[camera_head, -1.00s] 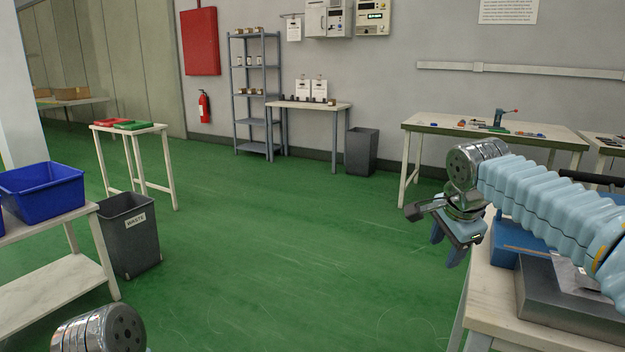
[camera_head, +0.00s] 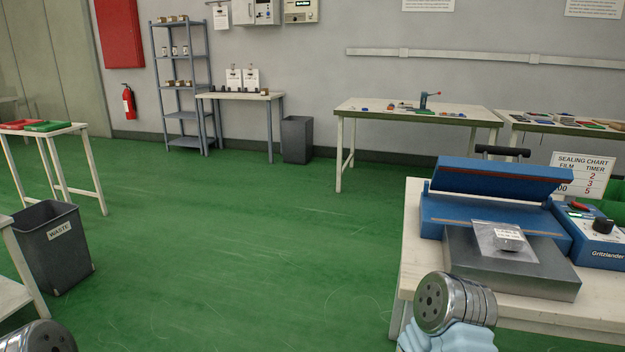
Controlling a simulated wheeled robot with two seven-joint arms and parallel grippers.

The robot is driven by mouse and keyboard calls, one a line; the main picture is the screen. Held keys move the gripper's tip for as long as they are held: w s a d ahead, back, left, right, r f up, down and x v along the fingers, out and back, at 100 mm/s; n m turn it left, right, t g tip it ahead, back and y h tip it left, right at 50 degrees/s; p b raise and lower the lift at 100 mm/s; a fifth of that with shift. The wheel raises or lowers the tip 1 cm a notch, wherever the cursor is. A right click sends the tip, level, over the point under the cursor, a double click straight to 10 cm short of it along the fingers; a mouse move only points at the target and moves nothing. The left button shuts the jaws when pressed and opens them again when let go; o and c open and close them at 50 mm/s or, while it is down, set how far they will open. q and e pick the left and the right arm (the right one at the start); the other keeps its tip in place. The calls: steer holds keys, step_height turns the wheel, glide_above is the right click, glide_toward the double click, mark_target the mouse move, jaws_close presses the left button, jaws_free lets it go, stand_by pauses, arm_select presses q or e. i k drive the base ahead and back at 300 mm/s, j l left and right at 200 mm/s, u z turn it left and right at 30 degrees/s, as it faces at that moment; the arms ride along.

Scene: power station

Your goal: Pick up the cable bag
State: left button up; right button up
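A clear plastic bag (camera_head: 503,241) with a white label and a dark item inside, which looks like the cable bag, lies on a grey metal block (camera_head: 540,277). The block stands in front of the blue heat sealer (camera_head: 460,216) on a white table at the right. The sealer's lid is raised. My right arm's silver wrist joint shows at the bottom, left of the block and apart from the bag. My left arm's silver joint shows at the bottom left corner. Neither gripper's fingers are in view.
The white table (camera_head: 415,205) has its left edge near my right arm. A blue control box (camera_head: 593,240) and a sealing chart (camera_head: 583,172) are beside the sealer. A grey waste bin (camera_head: 52,250) stands at the left. The green floor between is clear.

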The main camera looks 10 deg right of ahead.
mark_target(495, 240)
steer(key=j+z, duration=0.1)
steer(key=z, duration=1.7)
steer(key=j+z, duration=0.3)
steer(key=j, duration=0.15)
steer(key=k+j+z, duration=0.1)
steer(key=j+z, duration=0.15)
steer(key=j, duration=0.15)
steer(key=k+j+z, duration=0.15)
steer(key=j+z, duration=0.15)
steer(key=j, duration=0.15)
